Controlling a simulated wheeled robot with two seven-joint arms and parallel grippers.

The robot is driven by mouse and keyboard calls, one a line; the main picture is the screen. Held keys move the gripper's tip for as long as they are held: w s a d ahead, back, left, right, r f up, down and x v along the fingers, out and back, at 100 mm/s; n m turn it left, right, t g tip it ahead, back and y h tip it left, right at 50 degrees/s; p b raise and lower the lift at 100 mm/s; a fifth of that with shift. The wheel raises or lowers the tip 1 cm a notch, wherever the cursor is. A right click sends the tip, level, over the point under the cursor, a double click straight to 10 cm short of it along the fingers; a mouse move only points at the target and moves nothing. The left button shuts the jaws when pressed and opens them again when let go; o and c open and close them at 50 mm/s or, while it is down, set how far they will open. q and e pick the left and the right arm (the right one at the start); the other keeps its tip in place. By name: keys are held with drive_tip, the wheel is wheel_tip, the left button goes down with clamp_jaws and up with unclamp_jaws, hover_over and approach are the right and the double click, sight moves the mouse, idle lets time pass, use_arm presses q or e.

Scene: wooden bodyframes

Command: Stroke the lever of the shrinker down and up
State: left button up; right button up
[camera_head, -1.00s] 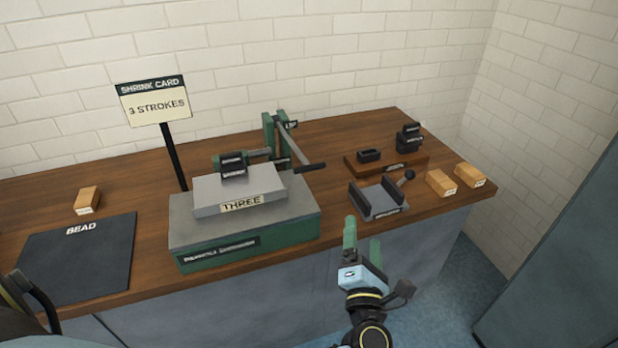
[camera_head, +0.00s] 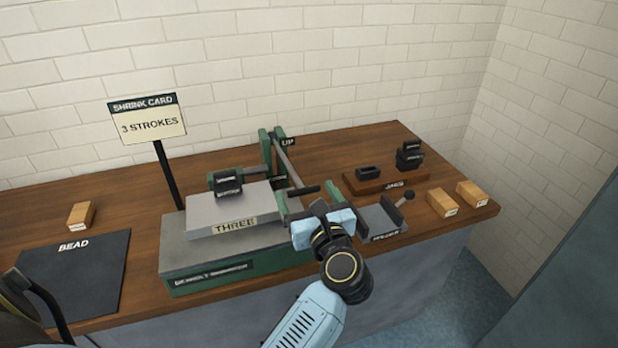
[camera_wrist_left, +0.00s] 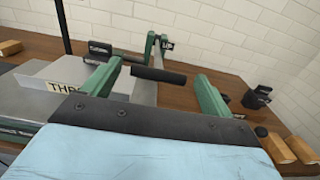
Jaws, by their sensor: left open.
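The shrinker (camera_head: 265,150) is a green machine with a grey lever (camera_head: 289,166) that ends in a black handle (camera_head: 303,191). The lever slopes from near an "UP" tag down towards me. My left gripper (camera_head: 308,187) is open, its two green fingers on either side of the handle. A grey sheet (camera_head: 230,207) labelled "THREE" lies on the green-and-grey base (camera_head: 180,243). My right gripper is not in view.
A "3 STROKES" card (camera_head: 148,122) stands behind the base. A black "BEAD" mat (camera_head: 80,275) lies at left. To the right are a grey holder (camera_head: 378,222) with a knob, a wooden jaw tray (camera_head: 360,184) and two tan blocks (camera_head: 441,203) (camera_head: 472,194).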

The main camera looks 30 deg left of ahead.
use_arm(q)
drive_tip(key=shift+x, duration=1)
drive_tip(key=shift+w+a, duration=0.2)
drive_tip(key=shift+a, duration=0.05)
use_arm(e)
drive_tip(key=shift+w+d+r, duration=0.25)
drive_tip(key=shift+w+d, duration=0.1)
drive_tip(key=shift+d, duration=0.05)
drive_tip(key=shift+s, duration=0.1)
